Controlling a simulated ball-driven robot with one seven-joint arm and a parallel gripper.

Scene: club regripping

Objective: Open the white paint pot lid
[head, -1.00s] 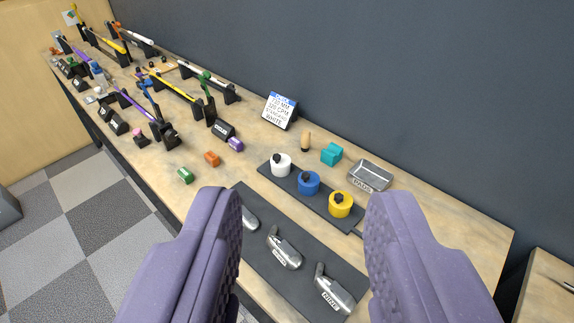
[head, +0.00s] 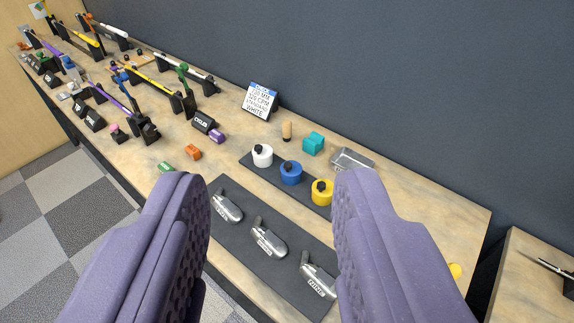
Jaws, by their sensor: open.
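The white paint pot (head: 262,156) stands upright on a dark tray (head: 247,163) on the bench, left of the blue pot (head: 291,173) and the yellow pot (head: 322,193). A black knob shows on its top, and its lid looks closed. My gripper (head: 272,235) is open and empty, with two purple padded fingers in the foreground. The white pot lies beyond the fingertips, in line with the gap between them, and nothing touches it.
Several club heads (head: 267,240) lie on a dark mat nearer me. Behind the pots stand a sign (head: 260,101), a wooden peg (head: 287,131), a teal block (head: 313,143) and a metal tray (head: 352,160). Orange (head: 193,152) and green (head: 166,167) blocks lie left. A dark wall backs the bench.

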